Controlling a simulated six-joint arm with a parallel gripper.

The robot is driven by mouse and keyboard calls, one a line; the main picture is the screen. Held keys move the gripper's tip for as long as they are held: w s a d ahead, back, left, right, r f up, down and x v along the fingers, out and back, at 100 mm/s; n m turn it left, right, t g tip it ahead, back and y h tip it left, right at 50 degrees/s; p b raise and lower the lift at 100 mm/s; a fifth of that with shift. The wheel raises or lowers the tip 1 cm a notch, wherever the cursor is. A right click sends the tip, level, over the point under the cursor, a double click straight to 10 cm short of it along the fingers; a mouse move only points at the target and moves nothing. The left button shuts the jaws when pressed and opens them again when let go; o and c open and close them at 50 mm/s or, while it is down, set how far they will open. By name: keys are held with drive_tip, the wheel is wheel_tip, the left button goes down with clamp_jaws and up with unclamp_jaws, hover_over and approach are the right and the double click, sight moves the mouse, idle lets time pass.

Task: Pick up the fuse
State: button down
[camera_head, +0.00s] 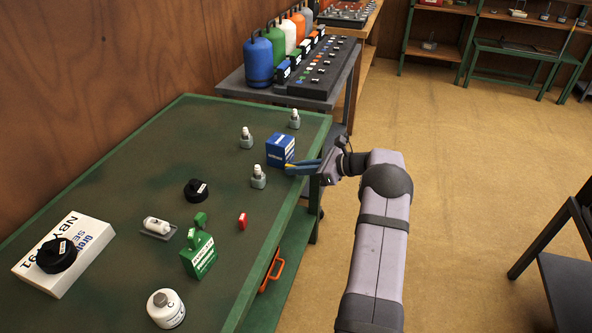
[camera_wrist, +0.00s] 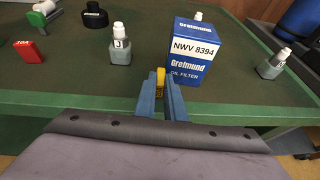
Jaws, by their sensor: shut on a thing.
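The fuse is a small yellow piece (camera_wrist: 160,79) between my two blue fingers in the wrist view. My gripper (camera_wrist: 161,84) is shut on it, and only its upper end shows between the fingertips. In the head view my gripper (camera_head: 291,168) reaches in from the right over the right edge of the green table (camera_head: 120,190), beside the blue oil filter box. A bit of yellow shows at the fingertips there. I cannot tell whether the fuse touches the table top.
The blue oil filter box (camera_wrist: 195,58) stands close right of my fingers in the wrist view. Grey bottles (camera_head: 258,178) stand around it. A red piece (camera_head: 242,220), black cap (camera_head: 196,190) and green box (camera_head: 199,256) stand nearer. The left back of the table is clear.

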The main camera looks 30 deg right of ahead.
drive_tip(key=r, duration=0.6)
drive_tip(key=shift+s+r+b, duration=0.2)
drive_tip(key=shift+s+b, duration=0.2)
drive_tip(key=s+b, duration=0.2)
drive_tip(key=s, duration=1.7)
drive_tip(key=w+a+r+n+g+y+p, duration=0.1)
drive_tip(key=w+a+r+n+g+p, duration=0.15)
drive_tip(key=w+a+p, duration=0.35)
drive_tip(key=w+a+r+n+g+y+p, duration=0.15)
drive_tip(key=w+a+r, duration=0.25)
drive_tip(key=a, duration=0.4)
wheel_tip(320, 180, up, 6)
drive_tip(key=m+t+h+p, duration=0.1)
drive_tip(key=m+t+h, duration=0.6)
drive_tip(key=m, duration=0.1)
hover_over(284, 142)
drive_tip(key=shift+w+f+p, duration=0.1)
drive_tip(key=shift+f+p, duration=0.25)
drive_tip(key=shift+f, duration=4.7)
drive_tip(key=shift+g, duration=0.3)
